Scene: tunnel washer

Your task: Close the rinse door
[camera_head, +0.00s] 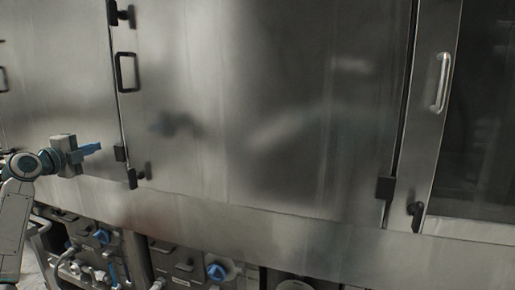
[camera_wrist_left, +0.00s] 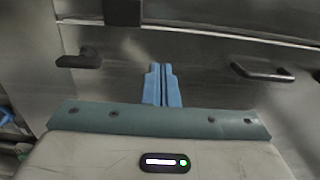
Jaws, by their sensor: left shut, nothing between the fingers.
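The steel front of the washer fills the head view. A large middle door panel (camera_head: 255,110) has a black handle (camera_head: 126,72) at its left edge. Its surface looks flush at the left, with a dark narrow gap at the right. No label shows which panel is the rinse door. My left gripper (camera_head: 92,149) is shut and empty in front of the left panel (camera_head: 55,70), its blue fingertips pointing right. In the left wrist view, the blue fingers (camera_wrist_left: 161,85) are together, with steel behind them. Contact cannot be told. My right gripper is not in view.
At the right is a dark-windowed door with a silver handle (camera_head: 442,82). Black latches (camera_head: 417,215) sit along the seams. Below are valves with blue knobs (camera_head: 215,271) and pipes. In the left wrist view, black handles (camera_wrist_left: 78,60) (camera_wrist_left: 262,70) flank the fingers.

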